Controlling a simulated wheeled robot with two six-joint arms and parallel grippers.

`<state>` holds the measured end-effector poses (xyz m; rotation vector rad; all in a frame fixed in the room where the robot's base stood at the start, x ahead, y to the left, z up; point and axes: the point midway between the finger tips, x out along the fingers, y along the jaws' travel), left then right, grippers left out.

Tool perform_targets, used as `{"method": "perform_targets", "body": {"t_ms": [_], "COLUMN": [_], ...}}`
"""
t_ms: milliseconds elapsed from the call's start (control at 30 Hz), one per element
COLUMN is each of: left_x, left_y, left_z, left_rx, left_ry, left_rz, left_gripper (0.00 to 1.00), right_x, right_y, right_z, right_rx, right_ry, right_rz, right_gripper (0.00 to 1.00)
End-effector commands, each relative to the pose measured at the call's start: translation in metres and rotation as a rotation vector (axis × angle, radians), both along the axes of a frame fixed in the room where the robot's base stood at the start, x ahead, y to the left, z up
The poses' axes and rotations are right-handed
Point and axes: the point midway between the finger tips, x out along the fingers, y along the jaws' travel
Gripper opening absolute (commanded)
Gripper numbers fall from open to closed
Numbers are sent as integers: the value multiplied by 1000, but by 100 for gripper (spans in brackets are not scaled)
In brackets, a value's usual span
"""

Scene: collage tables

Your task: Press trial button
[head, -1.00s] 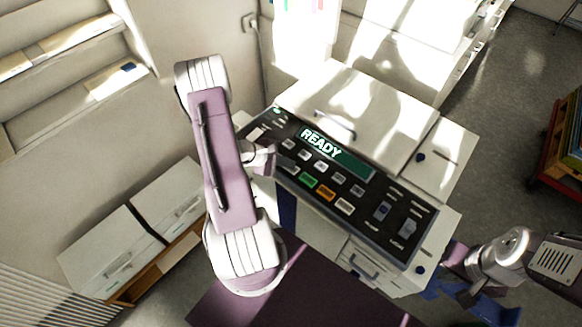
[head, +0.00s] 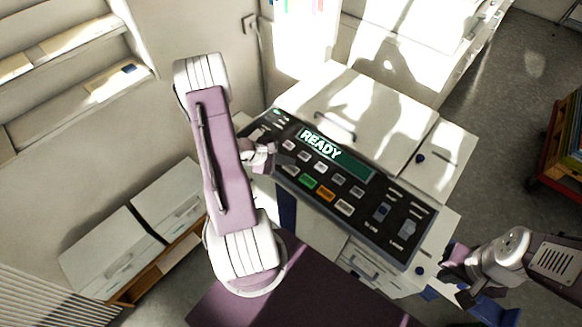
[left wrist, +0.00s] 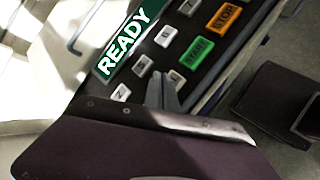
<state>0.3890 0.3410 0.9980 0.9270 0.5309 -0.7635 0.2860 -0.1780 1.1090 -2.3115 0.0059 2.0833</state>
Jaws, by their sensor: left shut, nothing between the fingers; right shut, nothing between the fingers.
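The black control panel (head: 330,160) of a white machine shows a green READY display (head: 336,155). Its front row has a green START button (head: 308,181), an orange STOP button (head: 326,194) and a pale button (head: 344,207); I cannot read which button says trial. My left gripper (head: 284,164) is shut and empty at the panel's left part. In the left wrist view its fingertips (left wrist: 160,82) cover part of a pale button (left wrist: 176,79) beside START (left wrist: 197,52); I cannot tell whether they touch. My right gripper (head: 452,274) is shut and empty, right of the machine.
Two slide switches (head: 382,212) sit at the panel's right end. The machine's white lids (head: 365,115) lie behind the panel. White drawers (head: 130,240) stand at the left, and a red cart (head: 562,165) at the far right.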

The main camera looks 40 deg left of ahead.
Motion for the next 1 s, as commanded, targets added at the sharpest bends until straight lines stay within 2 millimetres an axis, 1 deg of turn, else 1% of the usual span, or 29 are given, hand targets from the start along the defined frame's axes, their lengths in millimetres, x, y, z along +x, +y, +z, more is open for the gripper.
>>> {"method": "perform_targets", "body": {"t_ms": [167,267,700,1000], "left_x": [0,0,0,0], "left_y": [0,0,0,0], "left_z": [0,6,50,50], "left_rx": [0,1,0,-1], "left_ry": [0,0,0,0], "left_rz": [0,-1,0,-1], "left_gripper": [0,0,0,0], "right_x": [0,0,0,0], "right_y": [0,0,0,0], "right_z": [0,4,32,31], "right_rx": [0,0,0,0], "right_ry": [0,0,0,0], "right_rz": [0,0,0,0], "right_gripper": [0,0,0,0]}}
